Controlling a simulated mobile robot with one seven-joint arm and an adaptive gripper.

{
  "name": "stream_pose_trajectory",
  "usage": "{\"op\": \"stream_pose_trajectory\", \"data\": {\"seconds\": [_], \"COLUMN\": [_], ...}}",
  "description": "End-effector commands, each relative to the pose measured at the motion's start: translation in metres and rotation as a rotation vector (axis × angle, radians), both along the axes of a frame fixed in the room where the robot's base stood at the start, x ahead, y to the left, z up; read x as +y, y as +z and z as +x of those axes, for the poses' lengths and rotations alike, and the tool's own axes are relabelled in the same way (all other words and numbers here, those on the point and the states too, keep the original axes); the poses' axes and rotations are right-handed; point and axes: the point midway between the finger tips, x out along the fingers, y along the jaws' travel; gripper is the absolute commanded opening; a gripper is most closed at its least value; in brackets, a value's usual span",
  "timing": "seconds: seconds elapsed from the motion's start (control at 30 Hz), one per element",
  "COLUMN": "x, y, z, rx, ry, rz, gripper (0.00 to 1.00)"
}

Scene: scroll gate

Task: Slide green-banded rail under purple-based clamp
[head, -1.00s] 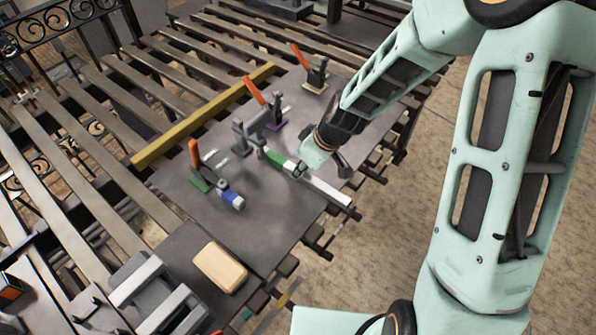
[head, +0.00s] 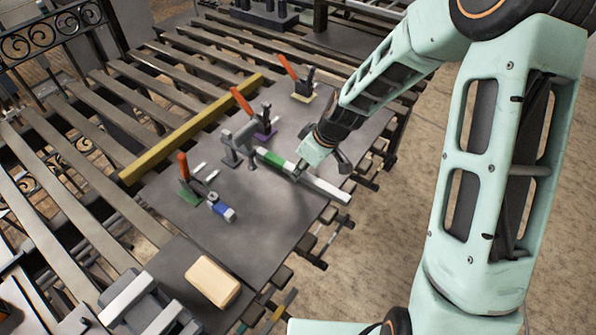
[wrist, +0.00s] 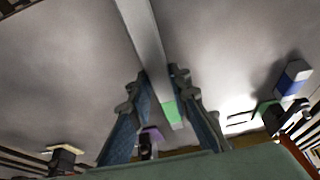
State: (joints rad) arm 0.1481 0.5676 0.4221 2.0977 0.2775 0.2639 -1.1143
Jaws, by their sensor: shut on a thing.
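The rail (head: 325,188) is a pale bar with a green band (head: 273,158) near its left end. My gripper (head: 298,171) is shut on the rail just right of the band. In the wrist view the rail (wrist: 146,38) runs between the two fingers (wrist: 165,112), with its green band (wrist: 170,110) near the tips. The purple-based clamp (head: 263,135) stands behind the rail's green end, its orange handle (head: 241,104) tilted up to the left. Its base (wrist: 152,134) is partly hidden in the wrist view. The rail end appears apart from the purple base.
A grey bracket (head: 236,148) stands close left of the rail's end. A green-based clamp (head: 189,190), a blue-banded piece (head: 221,208) and a cream-based clamp (head: 303,92) share the dark plate. A yellow bar (head: 190,130) lies behind; a tan block (head: 213,281) is at front.

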Motion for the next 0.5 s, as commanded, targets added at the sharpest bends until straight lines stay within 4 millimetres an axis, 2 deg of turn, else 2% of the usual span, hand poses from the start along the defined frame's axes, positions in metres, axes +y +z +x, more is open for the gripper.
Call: {"op": "stream_pose_trajectory", "data": {"seconds": [0.5], "x": [-0.011], "y": [0.0], "z": [0.019], "rx": [-0.003], "ry": [-0.002], "rz": [0.0], "gripper": [0.0]}}
